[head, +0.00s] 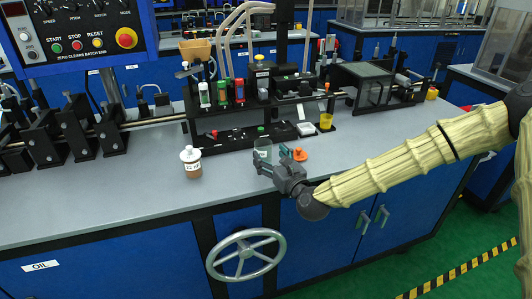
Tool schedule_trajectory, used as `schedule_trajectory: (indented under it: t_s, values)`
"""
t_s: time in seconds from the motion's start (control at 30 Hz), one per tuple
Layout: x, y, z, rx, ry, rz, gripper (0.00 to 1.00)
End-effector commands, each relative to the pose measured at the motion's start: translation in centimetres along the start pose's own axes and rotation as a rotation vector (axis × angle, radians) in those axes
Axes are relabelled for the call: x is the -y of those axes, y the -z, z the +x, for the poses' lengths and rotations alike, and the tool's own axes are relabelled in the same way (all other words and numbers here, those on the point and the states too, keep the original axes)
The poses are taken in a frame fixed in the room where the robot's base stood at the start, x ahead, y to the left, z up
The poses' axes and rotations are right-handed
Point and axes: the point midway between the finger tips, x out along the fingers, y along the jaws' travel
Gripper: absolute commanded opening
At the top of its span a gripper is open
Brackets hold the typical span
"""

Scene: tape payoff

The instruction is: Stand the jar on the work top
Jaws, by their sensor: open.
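A clear, greenish jar (263,147) is near the middle of the work top (110,195), just beyond my gripper. It looks upright; its lower part is partly hidden by the fingers, so I cannot tell whether its base touches the surface. My gripper (271,158) is open, low over the work top, with its fingers pointing at the clear jar. I cannot tell whether the fingers touch it.
An orange knobbed piece (299,154) lies just right of my gripper. Behind are a black rack (240,139) with small bottles, and a yellow cup (326,121). Black clamps (75,130) line the left. A handwheel (243,256) projects below the front edge. The front left surface is clear.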

Motion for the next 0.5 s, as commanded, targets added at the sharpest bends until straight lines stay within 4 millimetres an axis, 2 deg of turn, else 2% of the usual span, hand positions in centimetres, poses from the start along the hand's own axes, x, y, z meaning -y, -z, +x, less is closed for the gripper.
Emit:
schedule_trajectory:
  t_s: [0.1,0.3,0.5]
  values:
    - [0.0,0.1,-2.2,0.0,0.0,0.003,0.72]
    - [0.0,0.1,-5.3,0.0,0.001,0.003,0.72]
    - [0.0,0.0,-7.3,0.0,0.001,0.001,0.72]
